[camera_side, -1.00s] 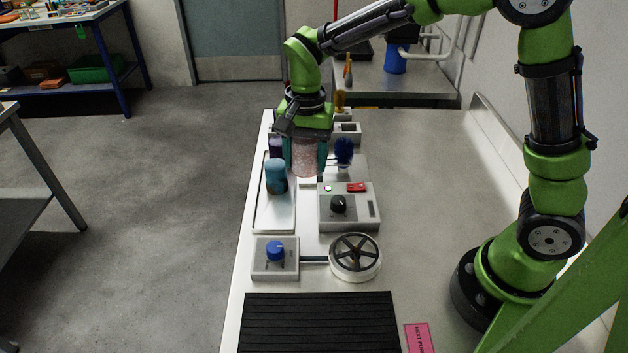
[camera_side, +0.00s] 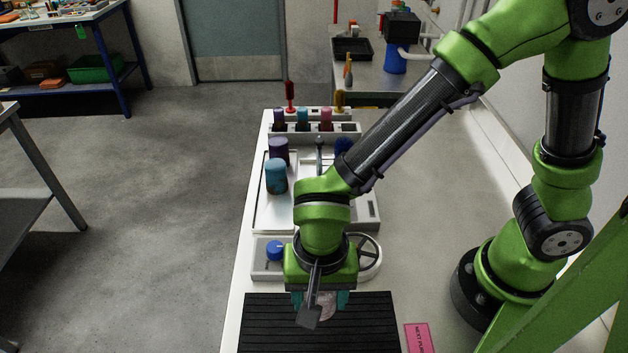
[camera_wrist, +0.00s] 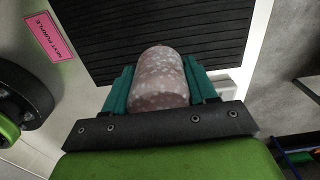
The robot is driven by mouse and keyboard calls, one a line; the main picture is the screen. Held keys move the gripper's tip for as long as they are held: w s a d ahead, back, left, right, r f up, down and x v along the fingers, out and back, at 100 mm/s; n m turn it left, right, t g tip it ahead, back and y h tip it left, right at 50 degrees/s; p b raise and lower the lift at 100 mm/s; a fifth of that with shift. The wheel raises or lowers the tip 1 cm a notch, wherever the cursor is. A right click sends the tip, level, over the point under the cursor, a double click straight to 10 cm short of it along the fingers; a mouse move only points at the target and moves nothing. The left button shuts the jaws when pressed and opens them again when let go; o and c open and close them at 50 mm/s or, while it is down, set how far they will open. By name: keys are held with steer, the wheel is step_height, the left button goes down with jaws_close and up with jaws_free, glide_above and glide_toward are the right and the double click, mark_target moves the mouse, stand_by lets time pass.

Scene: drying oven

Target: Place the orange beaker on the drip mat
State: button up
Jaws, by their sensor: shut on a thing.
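My gripper (camera_side: 321,300) is shut on a speckled, pinkish-brown beaker (camera_wrist: 160,78). No clearly orange beaker shows. In the side view the held beaker (camera_side: 328,306) is partly hidden behind my wrist parts, between the teal fingers. The black ribbed drip mat (camera_side: 262,322) lies at the near end of the bench. My gripper is over its far part. In the wrist view the beaker stands out against the mat (camera_wrist: 100,28). I cannot tell whether its base touches the mat.
A blue beaker (camera_side: 276,178) and a purple beaker (camera_side: 279,150) stand on a white tray (camera_side: 266,216). A blue-knob box (camera_side: 262,268) and a handwheel (camera_side: 371,262) sit just beyond the mat. A pink label (camera_side: 418,338) lies right of the mat. The mat looks otherwise empty.

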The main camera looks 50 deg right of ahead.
steer(key=shift+f, duration=2.4)
steer(key=shift+f, duration=0.1)
steer(key=o, duration=1)
